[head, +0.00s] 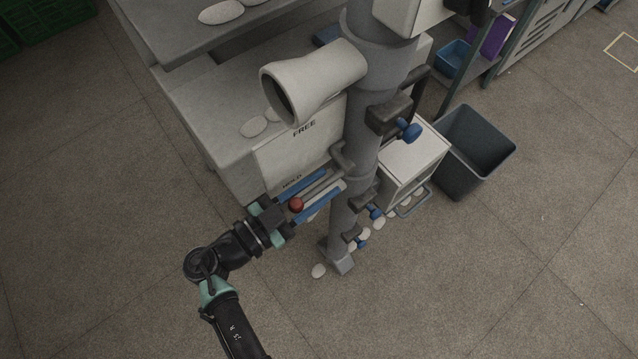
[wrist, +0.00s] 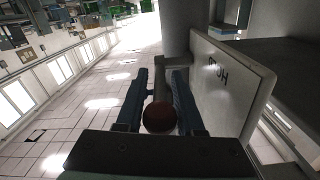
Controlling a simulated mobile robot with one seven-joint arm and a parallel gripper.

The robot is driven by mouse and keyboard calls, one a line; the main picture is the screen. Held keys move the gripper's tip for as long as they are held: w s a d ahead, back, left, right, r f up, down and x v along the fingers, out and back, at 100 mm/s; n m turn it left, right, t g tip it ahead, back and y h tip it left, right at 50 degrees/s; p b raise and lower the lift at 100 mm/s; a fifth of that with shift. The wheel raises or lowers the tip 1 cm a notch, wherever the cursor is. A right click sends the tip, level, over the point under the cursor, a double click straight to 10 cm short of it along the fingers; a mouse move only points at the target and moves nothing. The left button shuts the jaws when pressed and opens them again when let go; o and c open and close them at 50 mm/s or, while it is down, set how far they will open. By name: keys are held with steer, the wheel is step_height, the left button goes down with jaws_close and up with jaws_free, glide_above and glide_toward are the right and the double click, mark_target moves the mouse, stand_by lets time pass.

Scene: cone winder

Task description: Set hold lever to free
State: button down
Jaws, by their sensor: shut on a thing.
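The hold lever (head: 318,188) is a grey bar with a red ball knob (head: 296,205) at its outer end. It comes off a bracket on the grey column and lies by the word HOLD on the white plate (head: 285,155); FREE is printed higher up on that plate. My gripper (head: 334,179) is shut on the lever, with one blue finger along each side and the knob between them near the palm. In the wrist view the red knob (wrist: 159,117) sits between the fingers, and the lever's far end runs to its bracket.
The grey column (head: 362,150) with a white cone (head: 310,82) stands just beyond the lever. Blue-knobbed clamps (head: 408,130) stick out of the column's right side. A dark bin (head: 475,150) stands to the right. Several pale oval pieces lie on the floor.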

mark_target(322, 185)
steer(key=shift+r, duration=0.1)
stand_by(0.3)
steer(key=shift+r+g+y+p, duration=0.75)
steer(key=shift+y+p, duration=0.15)
steer(key=shift+p, duration=0.1)
steer(key=shift+w+d+r+g+y+p, duration=0.15)
steer(key=shift+d+r+g+y+p, duration=0.1)
steer(key=shift+r+g+y+p, duration=0.65)
steer(key=y+p, duration=0.1)
steer(key=r+g+y+p, duration=0.1)
steer(key=shift+w+d+p, duration=0.2)
steer(key=shift+d+p, duration=0.1)
steer(key=shift+p, duration=0.05)
steer(key=shift+w+d+r+g+y+p, duration=0.15)
steer(key=shift+g+y+p, duration=0.35)
steer(key=shift+y, duration=0.3)
steer(key=c, duration=0.8)
jaws_free()
steer(key=shift+c, duration=0.2)
